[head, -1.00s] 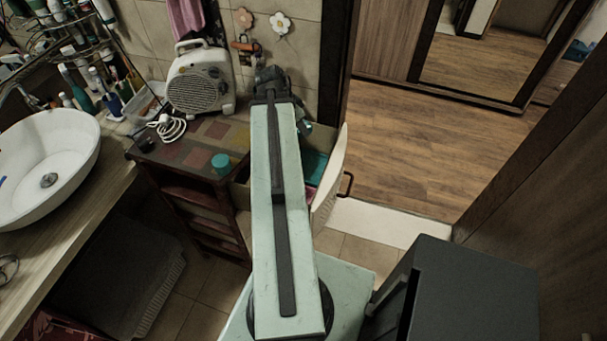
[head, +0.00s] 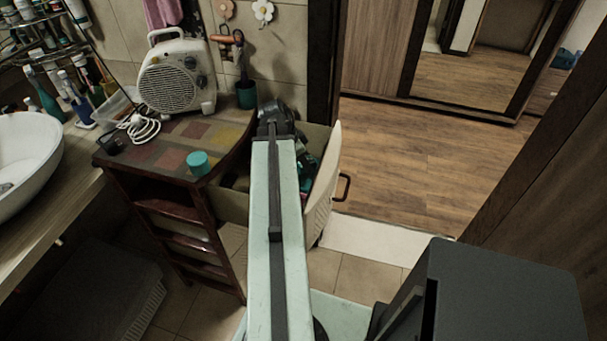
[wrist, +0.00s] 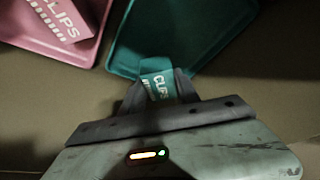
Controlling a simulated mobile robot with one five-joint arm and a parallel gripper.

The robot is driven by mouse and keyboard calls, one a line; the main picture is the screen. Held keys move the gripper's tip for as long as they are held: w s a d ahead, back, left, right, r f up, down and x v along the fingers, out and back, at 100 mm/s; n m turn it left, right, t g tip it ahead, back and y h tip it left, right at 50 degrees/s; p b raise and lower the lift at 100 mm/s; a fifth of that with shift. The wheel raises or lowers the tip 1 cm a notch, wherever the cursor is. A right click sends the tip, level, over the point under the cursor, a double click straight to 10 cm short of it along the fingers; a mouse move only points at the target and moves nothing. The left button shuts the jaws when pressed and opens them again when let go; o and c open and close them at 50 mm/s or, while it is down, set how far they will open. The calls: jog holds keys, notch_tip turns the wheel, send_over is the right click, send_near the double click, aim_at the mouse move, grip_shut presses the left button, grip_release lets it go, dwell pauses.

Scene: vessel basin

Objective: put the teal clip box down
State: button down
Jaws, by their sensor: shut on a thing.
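In the wrist view my gripper (wrist: 159,80) is shut on the teal clip box (wrist: 157,87), which has white CLIPS lettering. The box sits between the fingers, in front of the near edge of a teal tray (wrist: 200,35). I cannot tell whether the box touches the tray. To the left, a pink tray (wrist: 88,52) holds a pink clip box (wrist: 62,18). In the head view my arm reaches over the open drawer (head: 325,185) and hides much of its inside.
The drawer belongs to a dark wooden cabinet (head: 172,212). On its tiled top stand a fan heater (head: 175,80), a coiled white cord (head: 140,128), a teal jar (head: 198,163) and a green cup (head: 246,95). A dark grey box (head: 500,290) stands at the lower right.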

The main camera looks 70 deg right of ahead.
aim_at(304, 170)
jog(key=shift+f+b, duration=2)
jog(key=shift+b, duration=0.05)
jog(key=c, duration=0.9)
grip_release()
jog(key=shift+r, duration=0.15)
jog(key=shift+r+p, duration=0.3)
jog(key=shift+p, duration=0.15)
jog(key=p+v, duration=1)
jog(key=v, duration=0.1)
jog(key=shift+a+r+p, duration=0.15)
jog(key=shift+r+p, duration=0.15)
jog(key=shift+p, duration=0.1)
jog(key=shift+w, duration=0.1)
